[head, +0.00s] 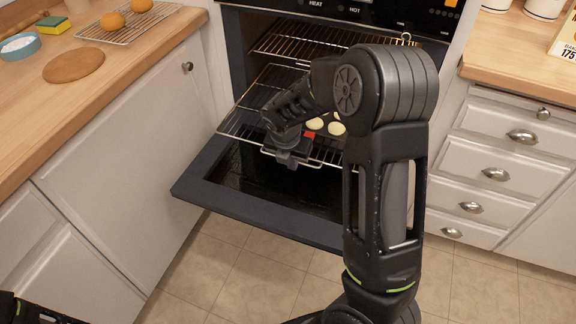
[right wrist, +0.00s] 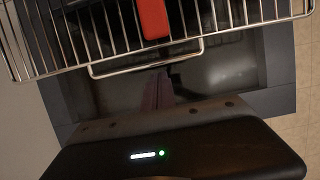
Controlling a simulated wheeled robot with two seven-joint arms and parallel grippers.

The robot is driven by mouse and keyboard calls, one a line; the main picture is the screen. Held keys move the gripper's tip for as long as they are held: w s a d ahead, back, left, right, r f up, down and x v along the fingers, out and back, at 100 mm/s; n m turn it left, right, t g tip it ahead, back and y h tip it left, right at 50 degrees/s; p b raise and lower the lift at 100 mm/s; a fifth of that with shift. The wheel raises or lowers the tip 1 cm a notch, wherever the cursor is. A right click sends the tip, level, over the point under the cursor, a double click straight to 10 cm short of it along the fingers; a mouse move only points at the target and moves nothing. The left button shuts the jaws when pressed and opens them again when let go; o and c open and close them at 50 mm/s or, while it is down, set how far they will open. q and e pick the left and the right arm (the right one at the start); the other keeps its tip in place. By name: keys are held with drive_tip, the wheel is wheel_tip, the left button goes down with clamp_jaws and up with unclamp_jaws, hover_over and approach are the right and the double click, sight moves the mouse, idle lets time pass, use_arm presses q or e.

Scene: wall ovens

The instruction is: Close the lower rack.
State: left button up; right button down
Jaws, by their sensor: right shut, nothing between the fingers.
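The lower rack (head: 243,124) is a wire rack drawn out of the oven over the lowered door. It carries a dark tray with pale round cookies (head: 337,128) and a red piece (head: 310,135). In the right wrist view the lower rack (right wrist: 90,40) crosses the top, with a wire loop at its front edge and the red piece (right wrist: 153,20) on it. My right gripper (head: 292,164) is shut and empty at the rack's front edge, above the open door; I cannot tell whether it touches. My forearm hides the rack's right part. My left gripper is out of view.
The oven door (head: 205,184) hangs open and flat under the rack. An upper rack (head: 300,42) sits inside the oven. Wooden counters (head: 120,58) flank the oven, with cabinets below left and drawers (head: 500,155) at right. The tiled floor in front is clear.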

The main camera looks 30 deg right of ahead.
drive_tip(key=shift+w+d+f, duration=0.1)
drive_tip(key=shift+w+d, duration=0.15)
drive_tip(key=shift+d, duration=0.05)
